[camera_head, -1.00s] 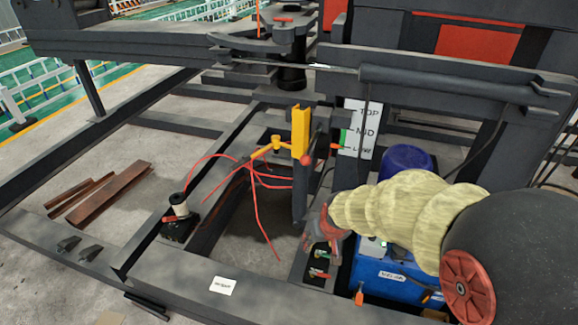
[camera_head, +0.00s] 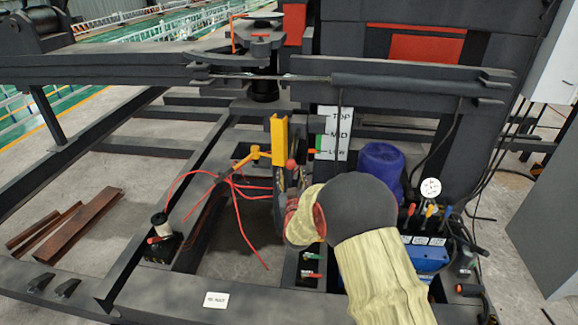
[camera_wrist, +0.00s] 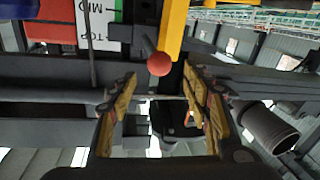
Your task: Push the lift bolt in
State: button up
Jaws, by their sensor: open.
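A yellow upright post (camera_head: 279,140) stands on the dark frame, with a red ball knob (camera_head: 291,164) on a short dark rod beside it. The knob (camera_wrist: 159,64) and post (camera_wrist: 173,28) also show in the wrist view. Which part is the lift bolt I cannot tell for certain. A yellow-orange handle (camera_head: 255,154) sticks out left of the post, and a small orange pin (camera_head: 311,151) sits by the LOW mark. My gripper (camera_wrist: 158,80) is open and empty, with the knob ahead between its fingertips. In the head view my arm partly hides it.
A TOP/MID/LOW sign (camera_head: 337,133) stands right of the post. Red hoses (camera_head: 239,215) hang at its left. A blue drum (camera_head: 381,165) and a blue pump unit (camera_head: 425,255) are close to my arm. Dark beams enclose the space; open floor lies at left.

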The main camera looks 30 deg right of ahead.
aim_at(291, 167)
jog(key=b+x, duration=0.1)
jog(key=x, duration=0.6)
jog(key=shift+b, duration=0.35)
jog(key=shift+c, duration=0.7)
jog(key=c, duration=1.1)
grip_shut()
